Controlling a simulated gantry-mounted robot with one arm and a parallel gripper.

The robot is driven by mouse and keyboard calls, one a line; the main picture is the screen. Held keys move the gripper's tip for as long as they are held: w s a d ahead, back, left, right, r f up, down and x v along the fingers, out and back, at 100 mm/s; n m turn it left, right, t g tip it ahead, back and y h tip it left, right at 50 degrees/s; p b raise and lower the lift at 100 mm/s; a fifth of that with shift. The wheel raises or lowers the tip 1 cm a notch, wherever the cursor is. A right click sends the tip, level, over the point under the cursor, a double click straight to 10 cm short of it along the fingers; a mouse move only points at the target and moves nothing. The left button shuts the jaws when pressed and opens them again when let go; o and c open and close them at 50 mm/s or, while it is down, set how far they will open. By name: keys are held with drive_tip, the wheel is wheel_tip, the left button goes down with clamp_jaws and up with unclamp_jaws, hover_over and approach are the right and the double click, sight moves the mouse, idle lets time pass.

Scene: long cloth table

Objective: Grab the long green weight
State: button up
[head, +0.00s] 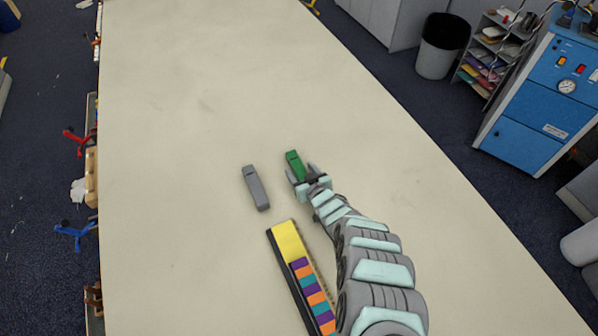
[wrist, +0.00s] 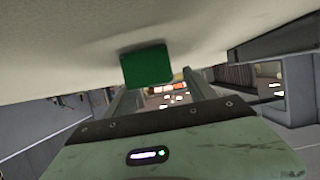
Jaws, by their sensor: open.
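The long green weight (head: 295,162) lies on the cloth table, its near end close to my gripper in the head view. In the wrist view the green weight (wrist: 147,65) shows as a green end face just beyond the fingers. My gripper (head: 301,172) is open, with its fingers at the near part of the weight. In the wrist view my gripper (wrist: 157,100) has its two fingers apart, one toward each side of the weight. I cannot tell whether either finger touches it.
A grey weight (head: 256,188) lies to the left of the green one. The far part of the table (head: 220,80) is clear.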

drive_tip(key=shift+w+f, duration=0.15)
drive_tip(key=shift+w, duration=0.1)
drive_tip(key=shift+c, duration=0.2)
clamp_jaws()
idle(0.5)
idle(0.3)
